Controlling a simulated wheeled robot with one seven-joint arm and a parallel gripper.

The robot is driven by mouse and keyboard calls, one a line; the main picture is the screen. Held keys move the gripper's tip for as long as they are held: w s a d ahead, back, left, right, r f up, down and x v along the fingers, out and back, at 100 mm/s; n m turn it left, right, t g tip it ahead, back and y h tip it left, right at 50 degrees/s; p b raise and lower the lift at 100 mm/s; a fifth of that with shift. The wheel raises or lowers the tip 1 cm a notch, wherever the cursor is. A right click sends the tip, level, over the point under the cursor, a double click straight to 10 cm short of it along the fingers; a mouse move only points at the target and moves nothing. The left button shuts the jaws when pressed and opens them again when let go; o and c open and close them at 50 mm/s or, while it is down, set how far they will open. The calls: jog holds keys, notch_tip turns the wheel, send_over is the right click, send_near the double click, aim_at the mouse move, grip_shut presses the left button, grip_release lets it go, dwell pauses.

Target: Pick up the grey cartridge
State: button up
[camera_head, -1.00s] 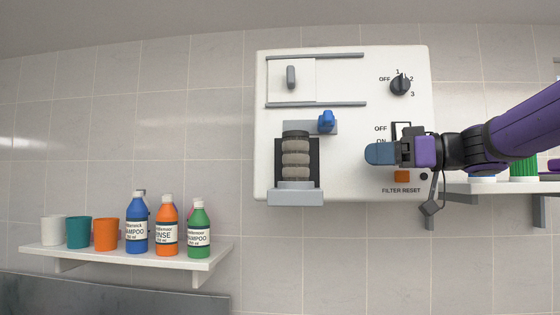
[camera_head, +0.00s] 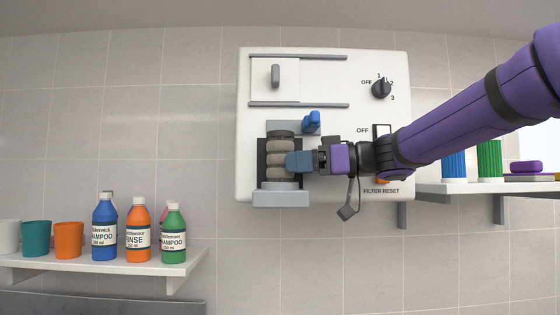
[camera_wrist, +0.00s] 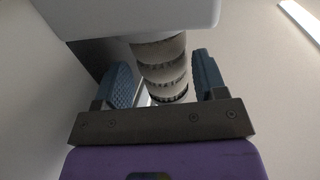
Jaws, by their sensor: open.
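The grey cartridge (camera_head: 281,146) is a ribbed upright cylinder with dark end rings. It sits in a dark holder (camera_head: 262,160) on the lower left of the white wall panel (camera_head: 330,75). My gripper (camera_head: 298,161) reaches in from the right, its blue fingertips at the cartridge's middle. In the wrist view the cartridge (camera_wrist: 163,65) stands between the two open blue fingers (camera_wrist: 162,82), with a gap visible on each side. The near finger hides part of the cartridge's right side in the head view.
A light grey ledge (camera_head: 280,199) lies under the cartridge. A blue lever (camera_head: 312,121) sits just above right. The panel also has a sliding door (camera_head: 274,76) and a dark knob (camera_head: 381,89). Shelves with bottles (camera_head: 138,228) and coloured containers (camera_head: 489,160) stand at either side.

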aim_at(280, 165)
jog(key=shift+x, duration=1.9)
jog(key=shift+f, duration=0.1)
jog(key=c, duration=0.6)
